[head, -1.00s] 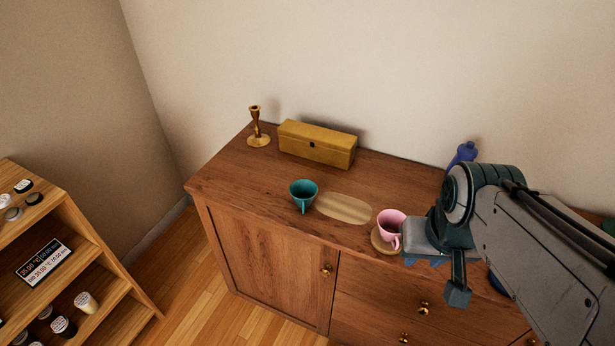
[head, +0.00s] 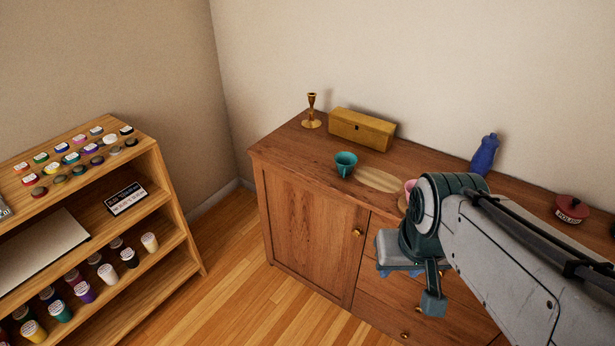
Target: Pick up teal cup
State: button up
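The teal cup (head: 346,162) stands upright on top of the wooden cabinet (head: 290,152), near its front edge, with its handle toward me. My gripper (head: 402,272) is at the end of the arm, in front of the cabinet, to the right of the cup and lower in the picture. It is well apart from the cup. Only bits of blue show beneath the wrist, so the fingers are mostly hidden and I cannot tell whether they are open or shut.
An oval wooden board (head: 380,179) lies right of the cup. A pink cup (head: 409,187) is partly hidden by my arm. A shelf (head: 165,205) is at left; floor between is clear.

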aim_at(345, 163)
jog(key=z, duration=0.15)
jog(key=k, duration=0.35)
jog(key=u, duration=1.15)
jog(key=i, duration=1.1)
jog(key=z, duration=1.15)
jog(key=i, duration=0.8)
jog(key=z, duration=0.9)
